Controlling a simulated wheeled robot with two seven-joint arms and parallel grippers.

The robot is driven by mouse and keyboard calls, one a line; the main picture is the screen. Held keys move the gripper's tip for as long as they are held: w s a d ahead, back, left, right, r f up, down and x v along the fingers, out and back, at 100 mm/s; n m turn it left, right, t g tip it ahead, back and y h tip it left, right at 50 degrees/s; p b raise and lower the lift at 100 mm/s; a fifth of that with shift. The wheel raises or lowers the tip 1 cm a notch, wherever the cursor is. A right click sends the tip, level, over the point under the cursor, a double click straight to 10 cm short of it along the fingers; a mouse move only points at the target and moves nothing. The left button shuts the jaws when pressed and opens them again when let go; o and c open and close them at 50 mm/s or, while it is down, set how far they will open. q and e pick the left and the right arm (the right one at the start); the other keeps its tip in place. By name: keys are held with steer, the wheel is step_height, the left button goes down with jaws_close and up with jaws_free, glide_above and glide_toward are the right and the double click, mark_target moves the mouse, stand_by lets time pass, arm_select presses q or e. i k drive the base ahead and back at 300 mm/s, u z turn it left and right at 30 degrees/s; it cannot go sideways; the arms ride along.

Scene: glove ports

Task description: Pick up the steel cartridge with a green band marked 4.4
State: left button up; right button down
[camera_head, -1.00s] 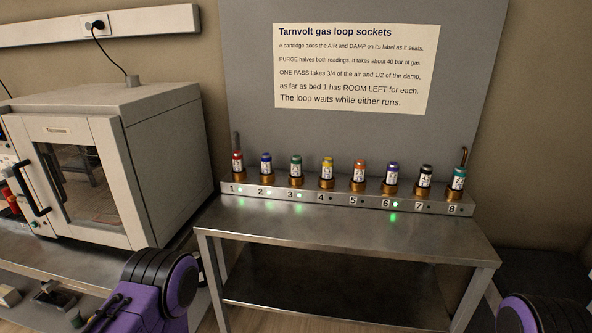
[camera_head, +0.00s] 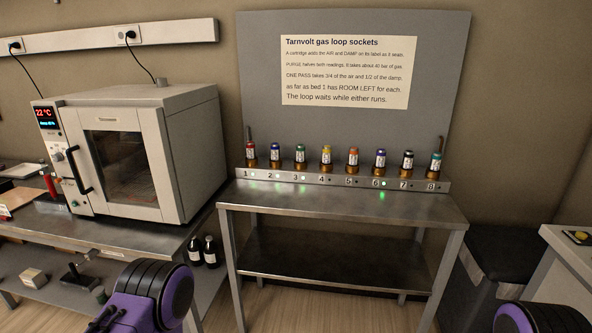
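A row of banded cartridges stands upright in the numbered socket rail (camera_head: 390,183) at the back of the steel table. The cartridge at socket 8 (camera_head: 436,161) has a teal band. The label numbers are too small to read, so I cannot tell which is marked 4.4. Purple and black parts of my two arms show at the bottom edge. Neither gripper is in view.
The steel table (camera_head: 340,204) is bare in front of the rail. An oven-like cabinet (camera_head: 190,120) stands left on a bench. Two dark bottles (camera_head: 203,251) stand below it. A notice board (camera_head: 440,70) rises behind the rail. A white counter (camera_head: 570,250) stands at right.

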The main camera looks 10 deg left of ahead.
mark_target(301, 148)
steer(key=u, duration=0.15)
steer(key=k, duration=0.4)
steer(key=z, duration=1.2)
steer(key=i, duration=1.6)
steer(key=u, duration=0.7)
